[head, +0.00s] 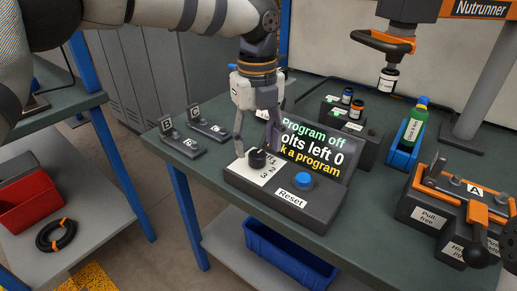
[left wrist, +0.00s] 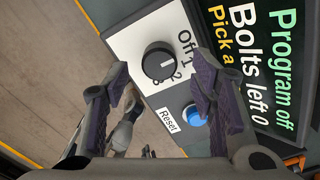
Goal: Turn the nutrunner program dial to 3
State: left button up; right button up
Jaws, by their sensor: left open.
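The program dial (head: 257,159) is a round black knob on a white plate marked Off, 1, 2, 3. In the left wrist view the dial (left wrist: 159,64) shows a light pointer line, aimed toward the Off and 1 side; I cannot tell exactly which mark. The display (head: 312,147) reads "Program off", "Bolts left 0" and a partly hidden line ending "k a program". A blue Reset button (head: 303,180) sits right of the dial. My left gripper (head: 256,148) is open above the dial, fingers pointing down on either side; contact is not clear. My right gripper is not in view.
The control box stands at the bench's (head: 222,165) front edge. Behind are small black stands (head: 206,126), dark blocks with bottles, and a green bottle (head: 414,120) in a blue holder. An orange-trimmed fixture (head: 445,215) is at right. A blue bin (head: 285,250) is below.

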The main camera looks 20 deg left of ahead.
pick_arm(q)
jog(key=shift+f, duration=1.3)
jog(key=c, duration=1.1)
jog(key=shift+c, duration=0.2)
